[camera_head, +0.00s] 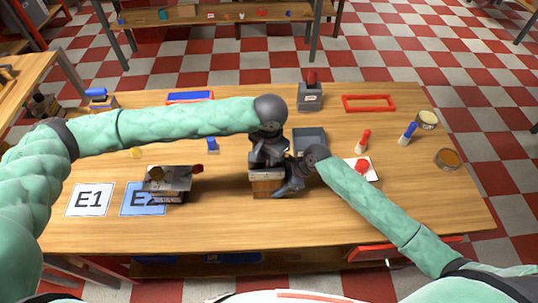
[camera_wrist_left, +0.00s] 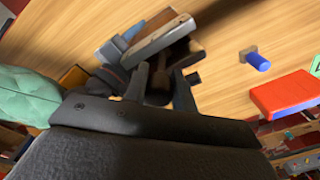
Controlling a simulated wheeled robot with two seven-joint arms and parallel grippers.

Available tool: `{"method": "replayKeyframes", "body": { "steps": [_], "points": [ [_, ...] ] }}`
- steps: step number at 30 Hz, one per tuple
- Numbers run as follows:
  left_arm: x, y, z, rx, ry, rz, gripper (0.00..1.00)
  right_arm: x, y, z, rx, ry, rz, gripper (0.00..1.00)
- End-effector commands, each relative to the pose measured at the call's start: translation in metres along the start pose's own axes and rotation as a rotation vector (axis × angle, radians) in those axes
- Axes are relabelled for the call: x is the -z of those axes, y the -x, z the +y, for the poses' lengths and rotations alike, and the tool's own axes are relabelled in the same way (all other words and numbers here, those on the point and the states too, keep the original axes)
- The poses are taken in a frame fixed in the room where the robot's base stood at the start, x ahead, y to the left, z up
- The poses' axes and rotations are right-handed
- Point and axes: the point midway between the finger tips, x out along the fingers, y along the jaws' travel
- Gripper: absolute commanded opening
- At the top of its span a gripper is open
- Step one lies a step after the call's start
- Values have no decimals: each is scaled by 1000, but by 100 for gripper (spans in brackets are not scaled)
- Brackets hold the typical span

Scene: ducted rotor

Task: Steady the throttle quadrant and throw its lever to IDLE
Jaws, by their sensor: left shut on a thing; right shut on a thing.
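The throttle quadrant (camera_head: 267,185), a wooden-sided box with a pale top, stands on the table in front of me; it also shows in the left wrist view (camera_wrist_left: 160,36). My left gripper (camera_head: 268,160) reaches down over its top. In the left wrist view, the left gripper's fingers (camera_wrist_left: 160,88) are shut around a dark part, seemingly the lever, mostly hidden between them. My right gripper (camera_head: 284,187) is shut on the right side of the quadrant's body, low down. The lever's position and any IDLE marking cannot be made out.
Left are cards E1 (camera_head: 89,200) and E2 (camera_head: 140,198), with a grey device (camera_head: 168,180) on E2. Behind are a grey tray (camera_head: 310,138), a grey block with red top (camera_head: 311,95) and a red frame (camera_head: 369,103). The right front tabletop is clear.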

Motion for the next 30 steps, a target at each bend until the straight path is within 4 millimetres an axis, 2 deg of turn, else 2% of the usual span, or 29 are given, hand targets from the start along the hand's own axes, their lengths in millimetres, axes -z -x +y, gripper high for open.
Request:
{"method": "replayKeyframes", "body": {
  "steps": [1,18,30],
  "points": [
    [-3,-6,3,-18,-2,8,0,16,-15,10,-24,-18,18,36],
    [-23,-10,-15,-254,20,241,0,16,-15,10,-23,-18,17,36],
    [-30,-13,-21,-340,25,329,0,16,-16,10,-23,-18,17,36]
  ]
}}
